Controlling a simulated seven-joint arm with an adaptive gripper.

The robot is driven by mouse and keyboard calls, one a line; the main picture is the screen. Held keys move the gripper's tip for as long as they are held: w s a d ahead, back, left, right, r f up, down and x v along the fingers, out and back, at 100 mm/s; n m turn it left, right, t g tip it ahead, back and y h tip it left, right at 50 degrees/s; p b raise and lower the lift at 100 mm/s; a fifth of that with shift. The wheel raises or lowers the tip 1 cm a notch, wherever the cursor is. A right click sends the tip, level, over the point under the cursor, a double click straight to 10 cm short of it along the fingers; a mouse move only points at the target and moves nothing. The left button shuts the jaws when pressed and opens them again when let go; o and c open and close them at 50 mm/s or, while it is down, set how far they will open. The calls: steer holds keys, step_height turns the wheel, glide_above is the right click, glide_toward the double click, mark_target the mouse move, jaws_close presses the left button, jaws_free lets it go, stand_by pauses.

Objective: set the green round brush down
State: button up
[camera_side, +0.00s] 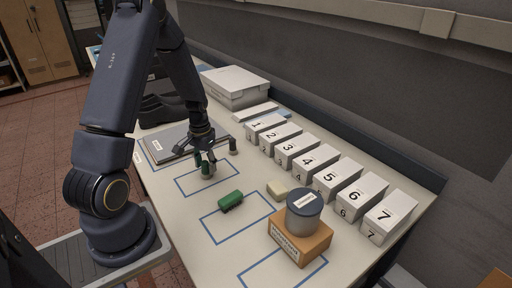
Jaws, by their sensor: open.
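A small dark green upright piece (206,170), which looks like the green round brush, stands at the tabletop inside a blue-outlined rectangle. My gripper (206,160) points down with its open fingers around or right beside this piece. The fingers partly hide it, and whether they touch it is too small to tell. A brighter green oblong piece (231,200) lies on its own in another blue-outlined rectangle, nearer the camera.
Numbered white boxes (308,158) line the right side of the table. A grey lidded tin (304,212) sits on an orange-brown box (300,242). A cream block (277,190), a small dark upright piece (233,146), a grey board (180,143) and dark shoe shapes (162,110) are nearby.

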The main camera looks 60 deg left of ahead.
mark_target(205, 161)
steer(key=shift+r, duration=0.1)
step_height(205, 161, up, 12)
steer(key=s+d+r+m+t, duration=0.1)
steer(key=d+r+m+t, duration=0.15)
steer(key=d+r, duration=0.95)
steer(key=s+d+r+m+t, duration=0.2)
steer(key=s+d+t, duration=0.1)
steer(key=s+d, duration=0.4)
steer(key=d, duration=0.3)
